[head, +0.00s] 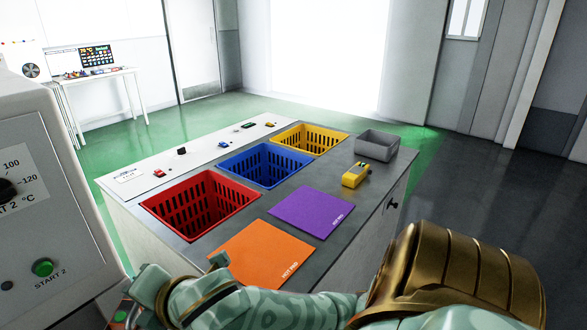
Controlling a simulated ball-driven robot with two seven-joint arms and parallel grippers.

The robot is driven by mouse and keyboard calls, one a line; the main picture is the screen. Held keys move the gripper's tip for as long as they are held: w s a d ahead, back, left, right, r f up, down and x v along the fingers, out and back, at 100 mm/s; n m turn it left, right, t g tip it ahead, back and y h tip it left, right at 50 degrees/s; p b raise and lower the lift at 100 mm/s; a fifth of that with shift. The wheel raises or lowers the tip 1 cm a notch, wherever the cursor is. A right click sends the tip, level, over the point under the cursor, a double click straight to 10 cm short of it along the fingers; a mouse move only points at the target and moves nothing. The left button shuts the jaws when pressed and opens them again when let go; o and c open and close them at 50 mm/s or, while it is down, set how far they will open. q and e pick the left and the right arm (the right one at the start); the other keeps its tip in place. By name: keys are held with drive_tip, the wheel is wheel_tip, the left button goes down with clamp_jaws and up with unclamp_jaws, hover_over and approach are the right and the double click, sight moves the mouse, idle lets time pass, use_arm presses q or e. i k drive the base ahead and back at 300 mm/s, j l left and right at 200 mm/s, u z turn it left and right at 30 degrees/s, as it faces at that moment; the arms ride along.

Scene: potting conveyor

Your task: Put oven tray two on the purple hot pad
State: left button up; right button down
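The purple hot pad (311,212) lies flat and bare on the grey counter, beyond the orange hot pad. No oven tray shows in the head view. My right arm reaches in from the lower right across the foreground, and its wrist and gripper end (150,290) is low at the left, beside the oven (40,185) marked START 2. The gripper's fingers are not clear, so I cannot tell whether it is open or holds anything. My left gripper is not in view. The oven's opening is also out of sight.
The orange hot pad (262,254) lies nearer me and is partly covered by my arm. Red (200,203), blue (262,164) and yellow (310,138) crates are sunk into the counter. A yellow device (355,175) and grey bin (376,146) stand beyond the purple pad.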

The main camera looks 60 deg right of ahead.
sight(312, 208)
drive_tip(key=l+z, duration=0.25)
drive_tip(key=l, duration=0.2)
drive_tip(key=i+l+z, duration=0.1)
drive_tip(key=l+z, duration=0.15)
drive_tip(key=l, duration=0.2)
drive_tip(key=i+l+z, duration=0.2)
drive_tip(key=l, duration=0.25)
drive_tip(key=l+z, duration=0.25)
drive_tip(key=l, duration=0.2)
